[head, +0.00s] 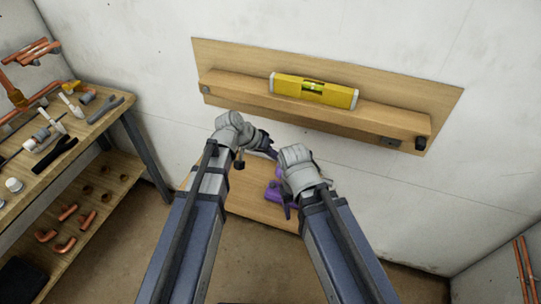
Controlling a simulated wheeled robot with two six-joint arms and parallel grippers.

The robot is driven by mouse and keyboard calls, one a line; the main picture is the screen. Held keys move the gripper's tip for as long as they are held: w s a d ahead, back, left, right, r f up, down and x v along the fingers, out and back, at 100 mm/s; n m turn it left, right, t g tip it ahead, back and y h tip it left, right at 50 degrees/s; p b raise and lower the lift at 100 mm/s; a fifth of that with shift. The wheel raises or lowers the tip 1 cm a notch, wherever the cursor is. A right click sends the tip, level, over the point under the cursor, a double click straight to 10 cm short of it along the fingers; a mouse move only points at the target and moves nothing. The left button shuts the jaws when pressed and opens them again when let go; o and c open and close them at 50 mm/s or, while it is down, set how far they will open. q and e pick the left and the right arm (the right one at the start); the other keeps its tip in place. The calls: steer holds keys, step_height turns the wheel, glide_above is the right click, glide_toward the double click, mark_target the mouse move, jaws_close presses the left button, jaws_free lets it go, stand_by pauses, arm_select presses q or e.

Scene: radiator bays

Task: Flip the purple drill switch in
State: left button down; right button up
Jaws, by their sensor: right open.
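A purple drill (275,191) lies on or just above a low wooden surface, below the wall shelf. My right gripper (287,178) is at the drill, open, with its wrist covering part of the purple body. My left gripper (266,146) has dark fingers pointing toward a small purple part at the drill's upper end. Whether the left fingers are open or shut, or touch the drill, cannot be told. The drill's switch cannot be made out; the wrists hide much of the drill.
A wooden wall shelf (375,124) holds a yellow spirit level (313,91) above the grippers. A workbench (95,128) with tools and copper pipe fittings stands at the left. The low wooden board (245,205) has bare room left of the drill.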

stand_by(0.3)
arm_select(q)
steer(key=d, duration=0.1)
steer(key=s+d, duration=0.1)
steer(key=d, duration=0.1)
steer(key=shift+s+d, duration=0.1)
steer(key=shift+d, duration=0.1)
steer(key=shift+a, duration=0.1)
